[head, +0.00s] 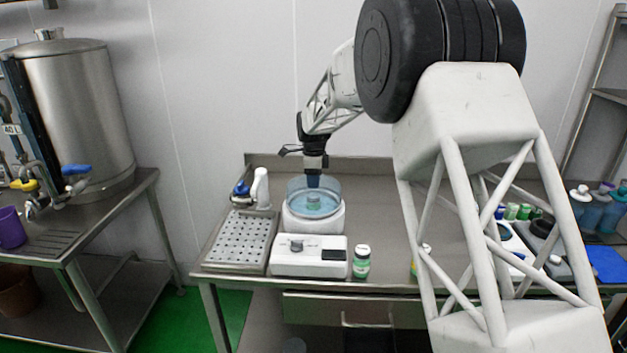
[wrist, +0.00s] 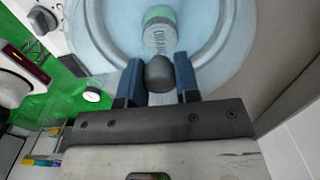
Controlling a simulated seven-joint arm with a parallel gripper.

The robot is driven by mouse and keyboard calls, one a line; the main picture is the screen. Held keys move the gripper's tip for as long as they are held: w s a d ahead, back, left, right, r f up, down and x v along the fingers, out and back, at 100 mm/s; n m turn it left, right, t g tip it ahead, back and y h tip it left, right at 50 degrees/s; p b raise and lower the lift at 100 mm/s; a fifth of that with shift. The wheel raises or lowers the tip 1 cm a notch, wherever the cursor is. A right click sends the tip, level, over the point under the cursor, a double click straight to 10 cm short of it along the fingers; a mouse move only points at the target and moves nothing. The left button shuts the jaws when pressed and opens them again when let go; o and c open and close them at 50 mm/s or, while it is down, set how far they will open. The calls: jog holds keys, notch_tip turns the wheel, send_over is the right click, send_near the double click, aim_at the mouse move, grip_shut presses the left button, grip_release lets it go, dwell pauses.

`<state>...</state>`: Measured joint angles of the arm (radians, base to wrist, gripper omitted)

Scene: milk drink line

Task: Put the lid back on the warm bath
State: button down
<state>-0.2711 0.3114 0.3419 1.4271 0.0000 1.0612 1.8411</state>
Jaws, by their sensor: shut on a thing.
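The warm bath (head: 316,222) is a white round base with a clear bluish bowl, standing on the steel bench in the head view. A small green-banded bottle (head: 313,202) stands inside it, and it also shows in the wrist view (wrist: 159,34) through a clear surface. My gripper (head: 313,181) points down over the bowl. In the wrist view my gripper (wrist: 160,78) has its two blue fingers on either side of a dark round knob (wrist: 159,70), shut on it. The knob belongs to the clear lid (wrist: 103,45), at or just above the bowl's rim; contact cannot be told.
A white control box (head: 308,256) with a knob is in front of the bath, with a green bottle (head: 362,262) to its right. My own column hides part of the bench on the right.

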dwell(0.3)
jog(key=shift+c, duration=1.4)
grip_release()
jog(key=shift+r, duration=0.2)
jog(key=shift+r, duration=3.25)
grip_shut()
